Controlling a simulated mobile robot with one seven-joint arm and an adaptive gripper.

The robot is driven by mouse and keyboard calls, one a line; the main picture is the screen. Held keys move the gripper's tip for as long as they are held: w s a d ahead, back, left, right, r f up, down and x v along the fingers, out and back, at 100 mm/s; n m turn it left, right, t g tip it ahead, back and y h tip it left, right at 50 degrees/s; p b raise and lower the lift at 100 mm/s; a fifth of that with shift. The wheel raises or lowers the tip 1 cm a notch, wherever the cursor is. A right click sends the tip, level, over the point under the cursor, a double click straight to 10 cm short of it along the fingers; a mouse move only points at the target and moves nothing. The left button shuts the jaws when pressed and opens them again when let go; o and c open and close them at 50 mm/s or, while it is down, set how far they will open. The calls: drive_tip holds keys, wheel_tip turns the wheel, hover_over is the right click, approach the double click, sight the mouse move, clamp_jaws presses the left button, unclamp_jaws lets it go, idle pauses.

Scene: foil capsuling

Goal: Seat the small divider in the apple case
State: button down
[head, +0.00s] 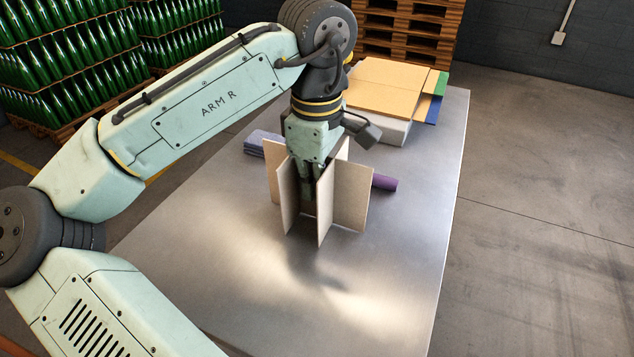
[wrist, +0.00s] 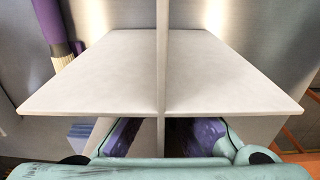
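The divider (head: 350,195) is made of upright beige boards that cross each other, above the middle of the metal table. In the wrist view its boards (wrist: 100,75) form a cross, with one wide board running across the picture. My gripper (head: 312,188) points down among the boards. In the wrist view its two purple-padded fingers lie on either side of the centre board, with their tips hidden behind the wide board. I cannot tell whether they press on it, or whether the divider touches the table. I cannot make out an apple case.
The metal table (head: 400,270) is clear in front and to the right. A purple cylinder (head: 384,183) lies behind the divider, and folded blue-grey cloth (head: 252,147) to the left. Flat tan boards (head: 385,85) are stacked at the back. Green bottles (head: 60,40) stand beyond.

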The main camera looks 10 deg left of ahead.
drive_tip(key=c, duration=2.3)
unclamp_jaws()
drive_tip(key=shift+f, duration=0.15)
drive_tip(key=o, duration=0.5)
